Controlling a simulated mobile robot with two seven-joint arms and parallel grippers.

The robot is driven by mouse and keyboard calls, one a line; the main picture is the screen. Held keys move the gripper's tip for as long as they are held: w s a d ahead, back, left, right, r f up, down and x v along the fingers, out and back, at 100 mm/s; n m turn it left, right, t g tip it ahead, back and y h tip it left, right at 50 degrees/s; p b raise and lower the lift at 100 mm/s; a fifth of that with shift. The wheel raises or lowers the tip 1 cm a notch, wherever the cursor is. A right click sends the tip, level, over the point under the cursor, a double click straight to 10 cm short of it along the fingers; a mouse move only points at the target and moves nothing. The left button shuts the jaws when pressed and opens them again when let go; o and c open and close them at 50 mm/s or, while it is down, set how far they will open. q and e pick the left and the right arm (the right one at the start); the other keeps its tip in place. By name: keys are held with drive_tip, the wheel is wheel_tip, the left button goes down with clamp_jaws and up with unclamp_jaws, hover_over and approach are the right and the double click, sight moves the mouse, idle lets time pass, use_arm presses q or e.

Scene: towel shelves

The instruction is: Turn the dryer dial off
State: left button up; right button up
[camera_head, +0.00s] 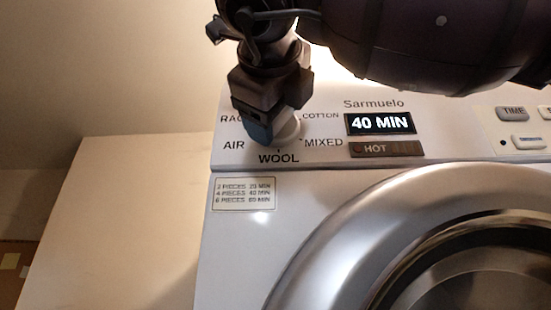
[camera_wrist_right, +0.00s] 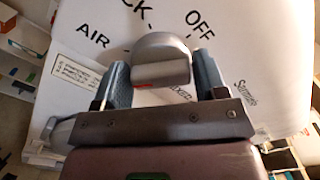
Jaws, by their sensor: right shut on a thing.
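The dryer dial (camera_head: 290,129) is a pale round knob on the white dryer's control panel, partly hidden behind my right gripper (camera_head: 265,125) in the head view. The dial (camera_wrist_right: 160,58) sits between the two fingers of my right gripper (camera_wrist_right: 162,74) in the wrist view, and the gripper is shut on it. A red mark (camera_wrist_right: 143,85) shows on the dial's lower edge, away from the OFF label (camera_wrist_right: 199,25). Labels AIR, WOOL, MIXED and COTTON ring the dial in the head view; OFF is hidden there. My left gripper is not in view.
A display (camera_head: 380,123) reads 40 MIN, with a HOT indicator (camera_head: 385,149) below it. Buttons (camera_head: 512,113) are at the right. The round dryer door (camera_head: 330,240) is below, beside a small printed label (camera_head: 244,193). A pale surface (camera_head: 120,220) stands left of the dryer.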

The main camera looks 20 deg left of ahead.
drive_tip(key=m+p, duration=0.1)
drive_tip(key=m, duration=1)
drive_tip(key=m+p, duration=0.2)
drive_tip(key=m, duration=1)
drive_tip(key=m+p, duration=0.2)
drive_tip(key=m, duration=1)
drive_tip(key=shift+w+d+f, duration=0.1)
drive_tip(key=shift+d+f, duration=0.15)
drive_tip(key=shift+f, duration=0.1)
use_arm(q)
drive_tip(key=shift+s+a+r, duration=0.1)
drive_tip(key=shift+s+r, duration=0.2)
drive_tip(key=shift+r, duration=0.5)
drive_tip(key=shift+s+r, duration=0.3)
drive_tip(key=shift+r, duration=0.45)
use_arm(e)
drive_tip(key=shift+n, duration=2)
drive_tip(key=o, duration=0.8)
drive_tip(key=shift+d+r, duration=0.1)
drive_tip(key=shift+r, duration=0.05)
